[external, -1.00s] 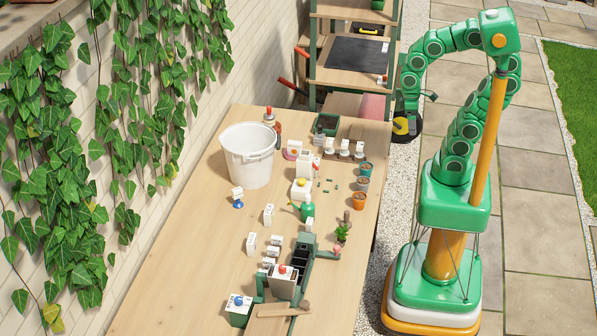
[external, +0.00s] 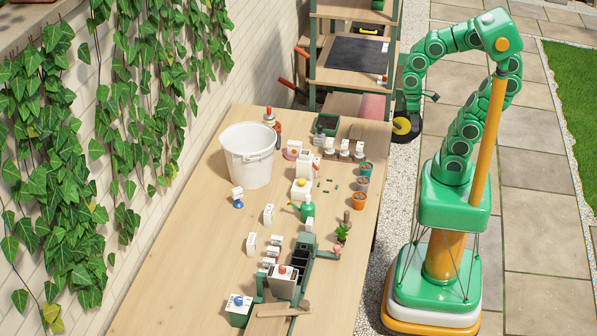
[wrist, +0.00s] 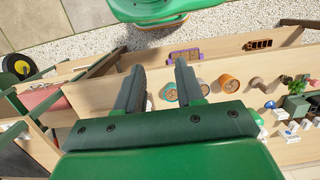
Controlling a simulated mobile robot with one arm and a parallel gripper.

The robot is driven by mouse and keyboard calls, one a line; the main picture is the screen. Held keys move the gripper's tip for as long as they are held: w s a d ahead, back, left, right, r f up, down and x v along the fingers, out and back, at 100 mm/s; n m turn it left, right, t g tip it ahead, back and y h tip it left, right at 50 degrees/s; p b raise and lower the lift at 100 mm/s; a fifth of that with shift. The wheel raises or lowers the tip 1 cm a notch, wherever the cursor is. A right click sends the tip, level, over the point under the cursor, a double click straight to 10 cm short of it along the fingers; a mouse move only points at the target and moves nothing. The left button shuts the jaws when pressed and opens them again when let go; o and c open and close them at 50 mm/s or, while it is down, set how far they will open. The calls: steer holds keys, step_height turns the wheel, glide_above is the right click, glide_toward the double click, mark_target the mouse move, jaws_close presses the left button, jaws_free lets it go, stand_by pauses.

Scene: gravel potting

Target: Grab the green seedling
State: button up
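The green seedling (external: 342,233) is a small leafy plant on the workbench's right side, beside the dark green bench device. In the wrist view, a green leafy plant (wrist: 296,87) shows near the right edge. My gripper (wrist: 158,75) is open and empty, its two dark fingers apart. In the external view, my gripper (external: 408,105) hangs pointing down off the bench's far right end, well away from the seedling.
Teal, grey and orange pots (external: 359,201) stand along the bench's right edge, between my gripper and the seedling. A white bucket (external: 248,154) stands at the back left. A shelf (external: 351,54) and a black-and-yellow wheel (external: 402,127) are near my gripper.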

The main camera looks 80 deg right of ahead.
steer(key=w+a+f+m+g+y, duration=0.25)
steer(key=w+a, duration=0.45)
steer(key=a, duration=0.5)
steer(key=w+a+f+m+g+y, duration=0.2)
steer(key=w+a+f+y, duration=0.2)
steer(key=w+a, duration=0.55)
steer(key=m+g+y, duration=0.1)
steer(key=m+y, duration=0.4)
steer(key=m, duration=0.2)
glide_toward(344, 242)
step_height(344, 242, up, 4)
steer(key=s+a, duration=0.1)
steer(key=a, duration=0.1)
steer(key=shift+w+a+f, duration=0.1)
steer(key=shift+a+f, duration=0.15)
steer(key=shift+f, duration=0.4)
steer(key=shift+d+f+x, duration=0.1)
steer(key=shift+f+x, duration=0.05)
steer(key=shift+x, duration=1.7)
steer(key=shift+d+f+x, duration=0.1)
steer(key=shift+x, duration=1.8)
jaws_close()
